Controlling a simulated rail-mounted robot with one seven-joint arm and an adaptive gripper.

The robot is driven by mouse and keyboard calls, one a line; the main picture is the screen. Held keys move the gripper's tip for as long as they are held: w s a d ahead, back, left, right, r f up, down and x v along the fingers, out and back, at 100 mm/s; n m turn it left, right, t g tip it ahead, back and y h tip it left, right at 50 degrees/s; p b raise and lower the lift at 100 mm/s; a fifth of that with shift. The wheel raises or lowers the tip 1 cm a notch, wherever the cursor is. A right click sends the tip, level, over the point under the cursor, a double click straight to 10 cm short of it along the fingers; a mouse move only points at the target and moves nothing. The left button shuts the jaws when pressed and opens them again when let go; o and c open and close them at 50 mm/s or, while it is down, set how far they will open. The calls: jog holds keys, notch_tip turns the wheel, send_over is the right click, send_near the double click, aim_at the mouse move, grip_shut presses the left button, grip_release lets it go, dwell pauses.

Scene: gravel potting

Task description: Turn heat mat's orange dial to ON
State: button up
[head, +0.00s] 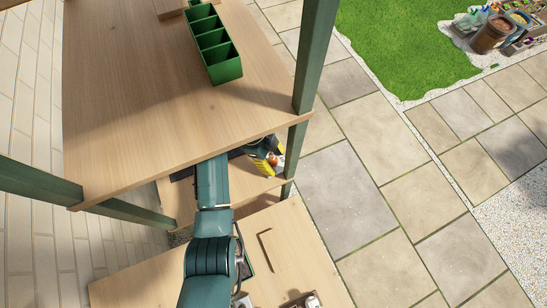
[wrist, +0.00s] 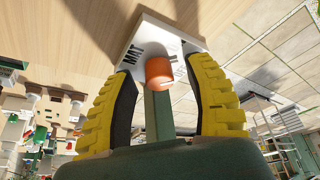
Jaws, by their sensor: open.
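The orange dial (wrist: 159,70) sits on a white control box (wrist: 150,37) marked "MAT" in the wrist view. My gripper (wrist: 161,76) is open, with its yellow ribbed fingers on either side of the dial. Small gaps seem to show beside the dial; contact is hard to judge. In the head view, my gripper (head: 266,157) is over the lower shelf, just under the upper shelf's edge, with a bit of the orange dial (head: 273,159) beside it. Any ON or OFF marks and the dial's pointer cannot be made out.
The upper wooden shelf (head: 160,120) overhangs my arm closely. A green divided planter (head: 213,45) stands on it. A green post (head: 303,90) rises right of my gripper. The lower shelf (head: 232,187) has bare wood near my arm.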

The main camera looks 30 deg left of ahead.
grip_shut()
jog(key=shift+n+p, duration=0.3)
jog(key=shift+p, duration=0.05)
jog(key=n+t+p, duration=0.1)
jog(key=n+p, duration=0.2)
jog(key=shift+s+r+y, duration=0.1)
jog(key=shift+y, duration=0.2)
jog(key=n+t+p, duration=0.1)
jog(key=n+p, duration=0.2)
jog(key=shift+y, duration=0.3)
jog(key=shift+n+t+y+p, duration=0.3)
jog(key=shift+n+t+p, duration=0.25)
jog(key=shift+n, duration=0.55)
jog(key=shift+f, duration=0.25)
